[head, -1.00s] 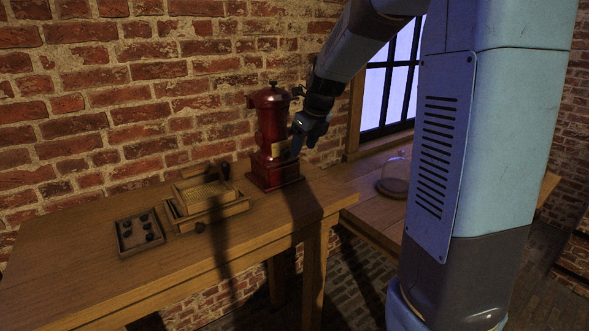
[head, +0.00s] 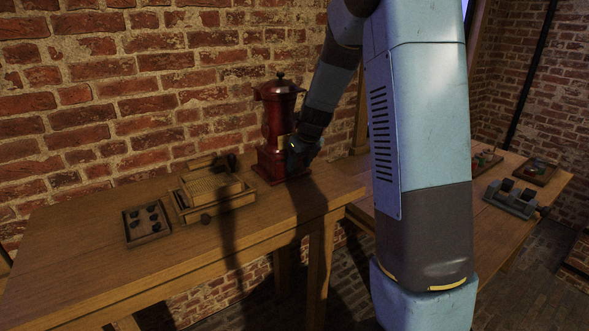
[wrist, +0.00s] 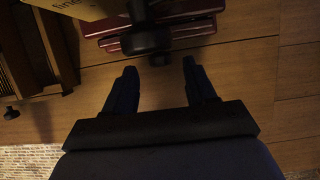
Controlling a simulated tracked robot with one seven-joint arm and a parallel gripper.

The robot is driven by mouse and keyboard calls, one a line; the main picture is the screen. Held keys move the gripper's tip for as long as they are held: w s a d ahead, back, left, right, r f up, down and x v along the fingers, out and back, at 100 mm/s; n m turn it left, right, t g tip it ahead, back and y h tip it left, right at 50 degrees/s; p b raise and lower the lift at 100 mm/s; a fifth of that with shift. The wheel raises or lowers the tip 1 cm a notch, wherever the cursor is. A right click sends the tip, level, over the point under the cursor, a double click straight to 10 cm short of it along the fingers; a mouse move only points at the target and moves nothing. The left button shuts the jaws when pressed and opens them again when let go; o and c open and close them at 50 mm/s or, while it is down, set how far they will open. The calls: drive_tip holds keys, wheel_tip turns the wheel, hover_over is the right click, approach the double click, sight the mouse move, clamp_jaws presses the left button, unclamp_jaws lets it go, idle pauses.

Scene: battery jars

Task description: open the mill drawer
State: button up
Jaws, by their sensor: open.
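The red mill (head: 280,122) stands upright on the wooden table against the brick wall in the head view. My gripper (head: 305,150) is at its right front side, partly dark against it. In the wrist view my gripper (wrist: 158,75) is open, with its two fingers apart and nothing between them. A dark round knob (wrist: 148,40) on the red mill base (wrist: 185,28) lies just beyond the fingertips, between their lines. A yellow plate with the letters "fine" (wrist: 72,8) is above it. I cannot tell whether the knob belongs to the drawer.
A wooden box with a sieve-like top (head: 215,187) and a tray with dark pieces (head: 147,222) stand left of the mill. The table's front (head: 190,275) is clear. Another table with trays (head: 512,198) is at right.

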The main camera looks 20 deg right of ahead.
drive_tip(key=shift+x, duration=1.3)
clamp_jaws()
